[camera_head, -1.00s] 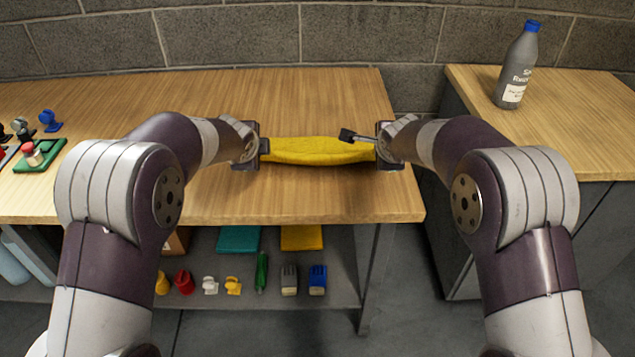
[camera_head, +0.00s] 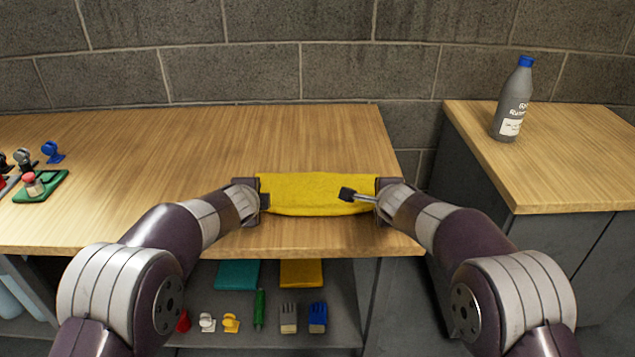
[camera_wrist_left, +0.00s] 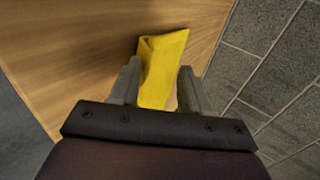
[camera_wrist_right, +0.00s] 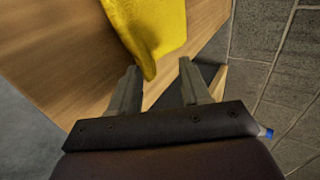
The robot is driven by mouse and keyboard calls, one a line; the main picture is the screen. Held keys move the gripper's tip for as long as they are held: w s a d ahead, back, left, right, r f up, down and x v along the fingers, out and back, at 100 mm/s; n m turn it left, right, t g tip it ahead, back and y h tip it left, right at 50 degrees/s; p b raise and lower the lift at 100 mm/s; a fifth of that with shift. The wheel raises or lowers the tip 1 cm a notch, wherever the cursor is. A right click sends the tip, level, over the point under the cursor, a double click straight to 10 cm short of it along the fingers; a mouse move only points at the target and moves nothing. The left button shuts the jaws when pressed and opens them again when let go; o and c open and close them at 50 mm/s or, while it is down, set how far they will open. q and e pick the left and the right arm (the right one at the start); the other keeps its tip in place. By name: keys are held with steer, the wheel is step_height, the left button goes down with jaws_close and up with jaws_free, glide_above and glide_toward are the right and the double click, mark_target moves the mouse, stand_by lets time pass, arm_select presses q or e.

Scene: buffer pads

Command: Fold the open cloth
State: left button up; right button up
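The yellow cloth (camera_head: 315,194) spans between my two grippers over the wooden table, near its front edge. It looks like a long, narrow band, wider than deep. My left gripper (camera_head: 262,195) is at the cloth's left end. In the left wrist view the cloth (camera_wrist_left: 160,65) reaches between the parted fingers (camera_wrist_left: 157,75). My right gripper (camera_head: 377,194) is at the right end. In the right wrist view its fingers (camera_wrist_right: 160,72) are apart, and the cloth's corner (camera_wrist_right: 150,40) is just at the tips. Whether the cloth rests on the table is unclear.
The table (camera_head: 200,150) is clear behind the cloth. A green holder (camera_head: 42,187) with small parts is at far left. A grey bottle (camera_head: 512,105) stands on the right cabinet (camera_head: 570,150). The lower shelf (camera_head: 340,290) holds folded cloths, brushes and small items.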

arm_select(q)
steer(key=shift+r, duration=0.35)
arm_select(e)
steer(key=shift+r, duration=0.3)
arm_select(q)
steer(key=s+r, duration=0.6)
steer(key=r, duration=0.2)
steer(key=shift+r, duration=0.15)
arm_select(e)
steer(key=s+r, duration=0.6)
steer(key=r, duration=0.2)
steer(key=shift+r, duration=0.2)
